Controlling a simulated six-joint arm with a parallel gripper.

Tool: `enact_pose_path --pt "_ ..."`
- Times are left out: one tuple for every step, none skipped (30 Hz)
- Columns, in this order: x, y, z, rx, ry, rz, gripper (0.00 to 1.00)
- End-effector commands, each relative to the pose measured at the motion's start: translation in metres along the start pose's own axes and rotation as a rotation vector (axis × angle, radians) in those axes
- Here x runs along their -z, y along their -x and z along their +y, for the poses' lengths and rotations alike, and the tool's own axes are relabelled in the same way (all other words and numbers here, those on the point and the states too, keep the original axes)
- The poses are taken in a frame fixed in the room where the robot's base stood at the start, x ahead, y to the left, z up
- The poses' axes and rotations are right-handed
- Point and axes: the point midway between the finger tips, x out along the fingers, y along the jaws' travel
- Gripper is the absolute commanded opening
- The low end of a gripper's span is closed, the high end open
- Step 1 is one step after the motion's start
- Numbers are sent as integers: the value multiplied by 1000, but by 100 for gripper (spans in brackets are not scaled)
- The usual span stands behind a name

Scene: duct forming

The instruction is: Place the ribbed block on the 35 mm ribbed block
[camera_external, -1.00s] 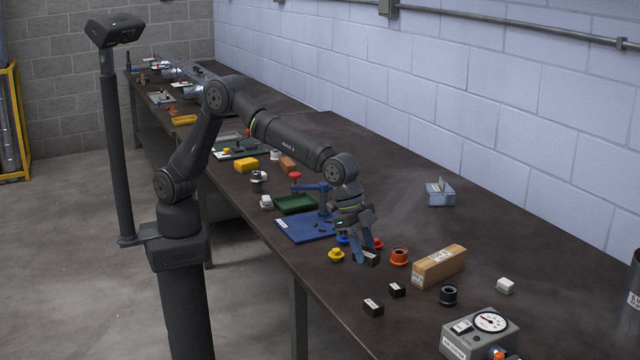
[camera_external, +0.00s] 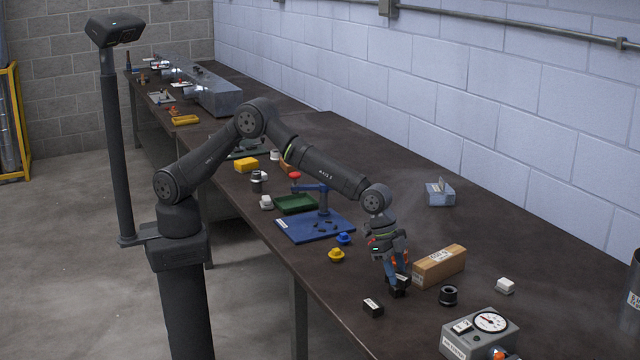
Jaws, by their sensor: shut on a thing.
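My gripper (camera_external: 395,282) points down over the right part of the bench and is shut on a small black block (camera_external: 403,281). The fingers partly cover this block. A second small black block (camera_external: 398,293) sits directly below, largely hidden; I cannot tell whether the two touch. Another black block with a white label (camera_external: 373,307) stands apart on the bench, to the lower left. The ribs and the sizes of the blocks are too small to make out.
A cardboard box (camera_external: 439,267) lies close right of my gripper, with a black ring-like part (camera_external: 448,295) in front. A gauge box (camera_external: 481,334) stands at lower right. Yellow (camera_external: 336,255) and blue (camera_external: 343,239) knobs lie left. An orange part is mostly hidden behind my gripper.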

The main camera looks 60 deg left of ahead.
Motion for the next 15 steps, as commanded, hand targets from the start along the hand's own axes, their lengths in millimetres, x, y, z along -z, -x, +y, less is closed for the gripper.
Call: enact_pose_path --pt "0 -2 0 1 0 3 0" --pt "0 -2 0 1 0 4 0" --pt "0 -2 0 1 -1 4 0" --pt "0 -2 0 1 -1 4 0" --pt "0 -2 0 1 -1 4 0" --pt "0 -2 0 1 -1 4 0" --pt "0 -2 0 1 -1 4 0" --pt "0 -2 0 1 -1 3 0" --pt "-1 -3 0 1 -1 3 0" --pt "-1 -4 0 1 -1 3 0" --pt "-1 -5 0 1 -1 3 0" --pt "-2 -6 0 0 -1 1 34" --pt "-2 -6 0 0 -1 1 40" --pt "-2 -6 0 0 -1 1 46" --pt "-2 -6 0 0 -1 1 54"
